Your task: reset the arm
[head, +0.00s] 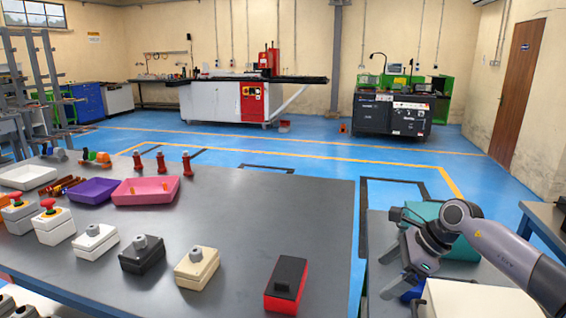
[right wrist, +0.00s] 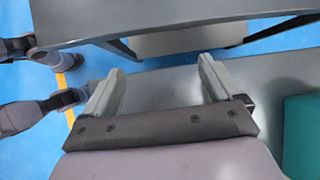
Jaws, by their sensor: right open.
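My right arm (head: 495,245) comes in from the right in the head view, bent over the grey table at the lower right. Its right gripper (head: 390,271) is open and empty, with the fingers spread apart beside a teal box. In the right wrist view the two grey fingers of the right gripper (right wrist: 162,80) stand wide apart with nothing between them. Below them lies a grey surface and a table edge. My left gripper does not show in the head view.
A teal box (head: 462,247) sits close to the right gripper. Blue floor is open behind.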

